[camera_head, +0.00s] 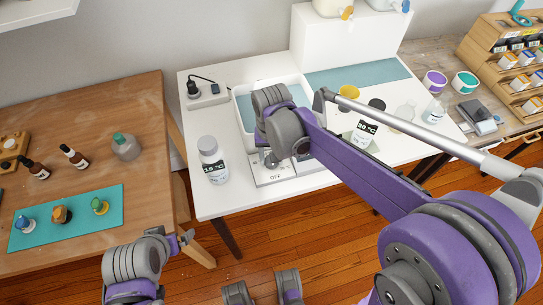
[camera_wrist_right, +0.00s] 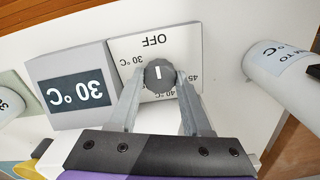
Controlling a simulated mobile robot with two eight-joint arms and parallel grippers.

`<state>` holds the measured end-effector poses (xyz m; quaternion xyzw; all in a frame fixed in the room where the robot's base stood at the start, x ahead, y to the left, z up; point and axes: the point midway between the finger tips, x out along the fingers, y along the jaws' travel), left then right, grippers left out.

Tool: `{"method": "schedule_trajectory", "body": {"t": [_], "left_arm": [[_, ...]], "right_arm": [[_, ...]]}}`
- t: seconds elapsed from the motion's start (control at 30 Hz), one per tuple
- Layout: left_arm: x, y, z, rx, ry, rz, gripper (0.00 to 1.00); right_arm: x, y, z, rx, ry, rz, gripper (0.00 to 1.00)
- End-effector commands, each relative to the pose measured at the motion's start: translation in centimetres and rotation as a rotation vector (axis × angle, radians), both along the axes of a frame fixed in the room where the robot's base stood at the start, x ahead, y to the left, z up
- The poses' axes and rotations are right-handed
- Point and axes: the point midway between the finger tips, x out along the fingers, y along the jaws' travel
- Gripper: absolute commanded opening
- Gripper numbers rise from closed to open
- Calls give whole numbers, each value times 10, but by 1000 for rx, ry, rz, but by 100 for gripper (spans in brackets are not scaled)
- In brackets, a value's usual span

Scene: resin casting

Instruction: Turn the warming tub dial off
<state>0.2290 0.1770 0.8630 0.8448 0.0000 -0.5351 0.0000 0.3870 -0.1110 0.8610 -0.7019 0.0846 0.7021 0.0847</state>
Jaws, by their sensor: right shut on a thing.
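The warming tub (camera_head: 237,104) is a white bin at the back of the white table, partly hidden by my right arm. In front of it is the dial plate (camera_head: 273,180) marked OFF. In the right wrist view the grey round dial (camera_wrist_right: 159,74) sits between the fingertips of my right gripper (camera_wrist_right: 160,82), which is shut on it. The dial's white mark lies toward the OFF print. A grey display (camera_wrist_right: 75,90) beside the plate reads 30 °C. My left gripper (camera_head: 186,239) is at the lower left, away from the table items; its jaws are too small to judge.
A white bottle (camera_head: 213,161) stands left of the dial plate, and a labelled bottle (camera_head: 364,132) stands right of my arm. A power strip (camera_head: 207,95) lies at the back left. The wooden table (camera_head: 80,115) at left holds small bottles and a teal mat (camera_head: 75,228).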

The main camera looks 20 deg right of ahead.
Motion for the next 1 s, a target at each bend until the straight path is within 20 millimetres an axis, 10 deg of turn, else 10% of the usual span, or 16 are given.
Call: {"method": "schedule_trajectory", "body": {"t": [0.33,0.37,0.5,1.0], "left_arm": [[0,0,0,0,0,0,100],[0,0,0,0,0,0,100],[0,0,0,0,0,0,100],[0,0,3,0,-1,0,100]], "right_arm": [[0,0,0,0,-1,-5,0],[0,0,0,0,-1,-5,52],[0,0,0,0,-1,-4,77],[0,0,23,0,-1,-3,78]]}}
